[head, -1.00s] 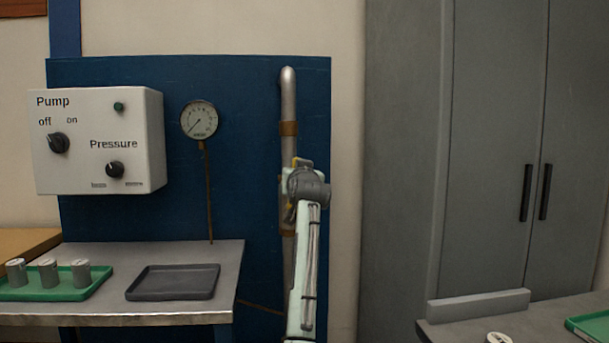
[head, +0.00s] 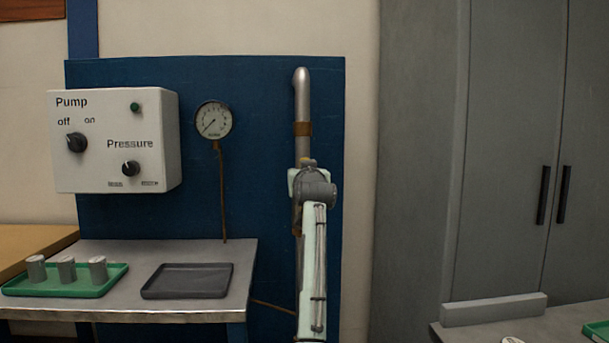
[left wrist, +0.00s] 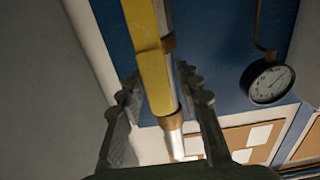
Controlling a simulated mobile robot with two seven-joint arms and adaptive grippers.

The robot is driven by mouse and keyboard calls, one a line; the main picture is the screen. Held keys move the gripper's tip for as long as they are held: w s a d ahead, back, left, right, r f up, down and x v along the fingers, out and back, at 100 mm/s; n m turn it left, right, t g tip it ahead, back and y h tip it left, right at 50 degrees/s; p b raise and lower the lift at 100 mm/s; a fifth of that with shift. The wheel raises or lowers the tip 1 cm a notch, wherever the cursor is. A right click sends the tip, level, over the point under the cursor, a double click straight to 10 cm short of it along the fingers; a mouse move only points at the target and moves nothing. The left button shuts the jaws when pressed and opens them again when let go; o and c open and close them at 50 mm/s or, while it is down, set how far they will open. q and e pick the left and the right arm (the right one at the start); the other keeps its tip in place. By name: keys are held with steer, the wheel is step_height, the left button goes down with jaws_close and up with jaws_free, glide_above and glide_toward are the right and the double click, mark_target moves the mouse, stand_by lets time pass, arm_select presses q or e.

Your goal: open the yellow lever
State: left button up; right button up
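The yellow lever (left wrist: 148,60) shows large in the left wrist view, running lengthwise along the pipe. Whether either finger touches the lever is not clear. In the head view my left arm covers part of the vertical pipe (head: 302,95), and the fingers are hidden. My right gripper is not in view.
A pump box (head: 117,140) with knobs and a round gauge (head: 214,120) are on the blue panel (head: 255,85) left of the pipe. Below stands a metal table (head: 130,308) with a dark tray (head: 187,281). A grey cabinet (head: 500,150) stands right.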

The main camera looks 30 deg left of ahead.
arm_select(q)
steer(key=shift+o, duration=0.5)
steer(key=shift+s+d, duration=0.2)
steer(key=v, duration=1.1)
steer(key=shift+s, duration=0.2)
steer(key=shift+d, duration=0.15)
